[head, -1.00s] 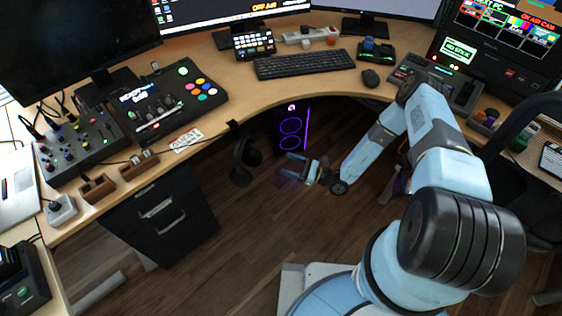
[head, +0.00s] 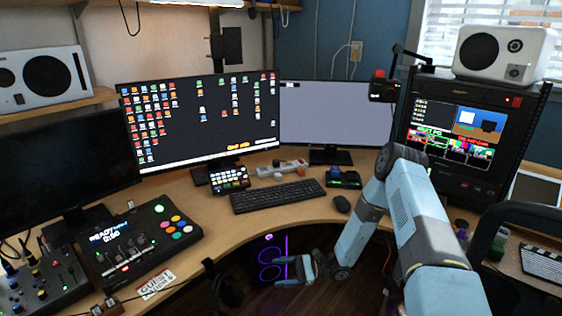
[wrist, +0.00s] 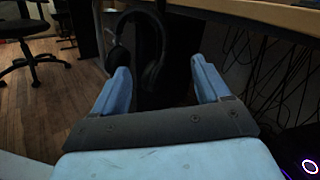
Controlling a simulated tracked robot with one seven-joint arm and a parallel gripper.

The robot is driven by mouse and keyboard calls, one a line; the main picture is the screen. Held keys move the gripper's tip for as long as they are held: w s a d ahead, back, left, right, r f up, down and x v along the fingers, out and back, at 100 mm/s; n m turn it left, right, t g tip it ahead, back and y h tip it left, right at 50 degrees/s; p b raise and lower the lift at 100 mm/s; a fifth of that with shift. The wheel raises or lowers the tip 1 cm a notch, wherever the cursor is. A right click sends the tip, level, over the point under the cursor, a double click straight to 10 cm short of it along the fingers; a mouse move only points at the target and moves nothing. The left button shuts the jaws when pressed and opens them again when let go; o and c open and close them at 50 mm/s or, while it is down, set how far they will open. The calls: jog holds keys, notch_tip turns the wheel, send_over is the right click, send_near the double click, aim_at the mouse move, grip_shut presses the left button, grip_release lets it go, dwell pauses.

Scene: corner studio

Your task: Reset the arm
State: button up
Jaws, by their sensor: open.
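My gripper (head: 290,270) shows in the head view just below the front edge of the curved desk (head: 305,209), pointing left. In the wrist view its two light blue fingers (wrist: 160,88) stand wide apart with nothing between them. My arm is bent, with the elbow high at the right and the forearm reaching down and left. Beyond the fingers in the wrist view, dark headphones (wrist: 140,50) hang under the desk edge.
A PC tower with purple rings (head: 271,258) stands under the desk near my gripper. A keyboard (head: 278,196), a mouse (head: 342,204) and a button panel (head: 145,240) lie on the desk. In the wrist view, cables (wrist: 270,75) hang at right and an office chair (wrist: 28,40) stands far left.

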jog(key=s+d+r+n+h, duration=0.2)
jog(key=d+r+n+h, duration=0.15)
jog(key=r, duration=0.65)
jog(key=s+d+r+n+g+h, duration=0.1)
jog(key=d+r+n+h, duration=0.25)
jog(key=r, duration=0.75)
jog(key=s+d+r+n+h, duration=0.2)
jog(key=d+r+n+h, duration=0.15)
jog(key=r, duration=0.65)
jog(key=s+d+r+n+t+h, duration=0.1)
jog(key=s+d+r+t+h, duration=0.3)
jog(key=s+r, duration=0.6)
jog(key=s+d+r+n+t+h, duration=0.1)
jog(key=s+d+r+t+h, duration=0.3)
jog(key=s+d+r, duration=0.4)
jog(key=shift+s+d+r+n+t, duration=0.35)
jog(key=shift+s+r+t, duration=0.5)
jog(key=shift+r, duration=0.8)
